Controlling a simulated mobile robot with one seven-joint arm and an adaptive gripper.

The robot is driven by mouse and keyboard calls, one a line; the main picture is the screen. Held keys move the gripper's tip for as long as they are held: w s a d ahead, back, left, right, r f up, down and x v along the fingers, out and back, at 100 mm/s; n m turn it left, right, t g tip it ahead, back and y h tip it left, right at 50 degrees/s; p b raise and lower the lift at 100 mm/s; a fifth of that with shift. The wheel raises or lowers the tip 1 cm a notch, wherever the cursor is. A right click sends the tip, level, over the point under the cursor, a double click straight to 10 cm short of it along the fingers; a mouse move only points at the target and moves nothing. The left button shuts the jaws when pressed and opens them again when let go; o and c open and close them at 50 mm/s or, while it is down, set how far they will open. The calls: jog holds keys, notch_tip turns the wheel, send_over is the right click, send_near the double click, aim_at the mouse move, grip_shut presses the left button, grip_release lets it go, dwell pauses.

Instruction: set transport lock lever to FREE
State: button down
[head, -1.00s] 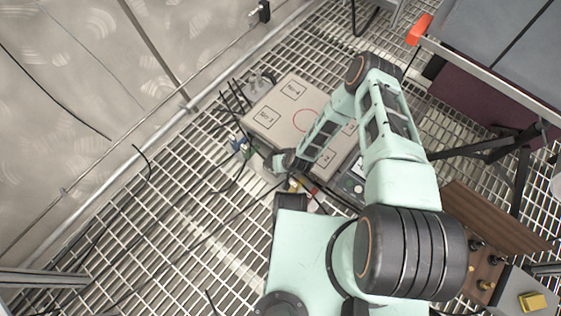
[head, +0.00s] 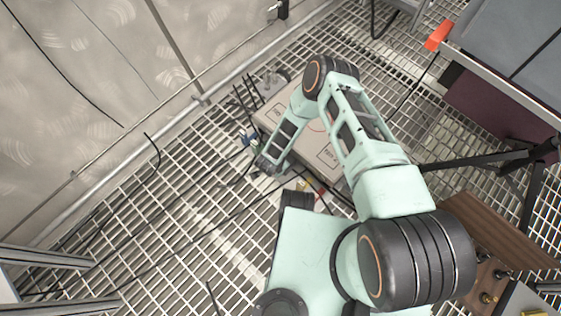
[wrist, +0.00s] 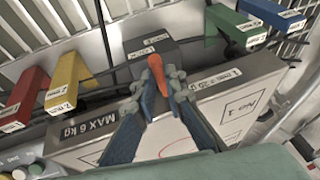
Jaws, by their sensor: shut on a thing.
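An orange lever (wrist: 156,68) stands at a dark grey block (wrist: 146,46) on the edge of a pale grey case in the wrist view. My gripper (wrist: 165,84) is shut on the lever, with one fingertip on each side of it. No FREE marking can be read; a small label on the block is too blurred to read. In the head view the pale case (head: 268,116) lies on the grating floor, partly covered by my arm. My fingers and the lever cannot be made out there.
In the wrist view, red (wrist: 22,98) and yellow (wrist: 66,80) labelled brackets stand left of the lever, and green (wrist: 234,26) and blue (wrist: 270,14) ones right. Dark cables (head: 158,164) run over the grating. Dark stand legs (head: 480,162) are at right.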

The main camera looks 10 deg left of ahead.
jog(key=shift+w+a+m, duration=0.1)
jog(key=shift+a+m, duration=0.1)
jog(key=shift+m, duration=0.3)
jog(key=c, duration=2.3)
grip_release()
jog(key=shift+o, duration=0.2)
jog(key=v, duration=1.2)
jog(key=shift+a, duration=0.15)
